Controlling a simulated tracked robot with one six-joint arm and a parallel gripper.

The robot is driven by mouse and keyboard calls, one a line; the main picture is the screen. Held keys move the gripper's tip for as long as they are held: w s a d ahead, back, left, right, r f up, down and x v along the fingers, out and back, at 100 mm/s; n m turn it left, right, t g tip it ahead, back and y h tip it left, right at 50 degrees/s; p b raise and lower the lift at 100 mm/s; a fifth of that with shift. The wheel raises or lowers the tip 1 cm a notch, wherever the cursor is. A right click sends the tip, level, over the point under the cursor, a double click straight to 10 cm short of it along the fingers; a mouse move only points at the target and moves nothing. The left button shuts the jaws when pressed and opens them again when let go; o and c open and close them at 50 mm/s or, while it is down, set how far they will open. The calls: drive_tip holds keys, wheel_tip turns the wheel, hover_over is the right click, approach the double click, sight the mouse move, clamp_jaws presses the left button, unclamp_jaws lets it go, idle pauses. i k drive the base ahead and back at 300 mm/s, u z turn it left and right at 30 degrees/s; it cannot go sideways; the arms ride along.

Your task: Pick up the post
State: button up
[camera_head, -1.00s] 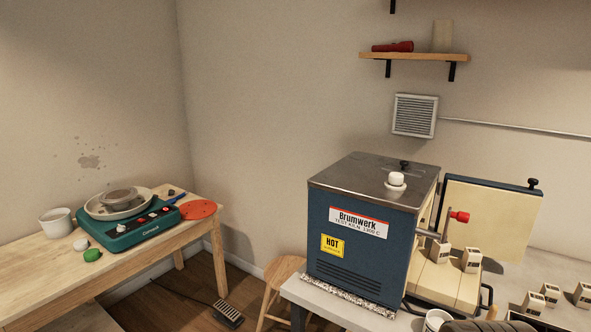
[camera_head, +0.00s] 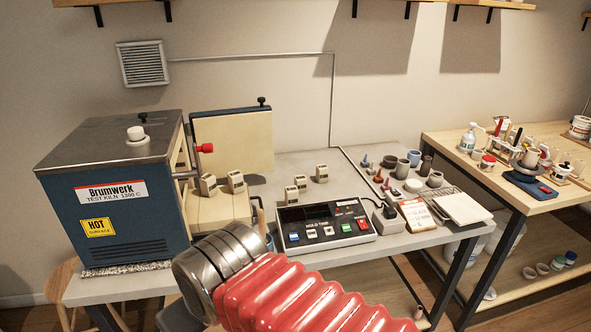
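Several small cream blocks with dark marks, which look like kiln posts, stand near the kiln. Two posts, a left one (camera_head: 208,185) and a right one (camera_head: 236,182), are on the pale kiln shelf in front of the open door. More posts stand on the grey table to the right, including one front post (camera_head: 291,195) and one back post (camera_head: 322,174). I cannot tell which one is the task's post. My red ribbed arm with a metal collar fills the lower middle. My gripper's fingers are not visible.
A blue kiln (camera_head: 115,205) marked HOT stands at the left, its door (camera_head: 232,140) open. A control box (camera_head: 325,225) sits front of the posts. Small vessels (camera_head: 403,168) and a clipboard (camera_head: 417,215) are to the right. A wooden bench (camera_head: 480,172) stands beyond.

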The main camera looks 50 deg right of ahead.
sight(321, 176)
drive_tip(key=z, duration=1.5)
drive_tip(key=k, duration=0.6)
drive_tip(key=z, duration=0.1)
drive_tip(key=i, duration=0.5)
drive_tip(key=z, duration=0.05)
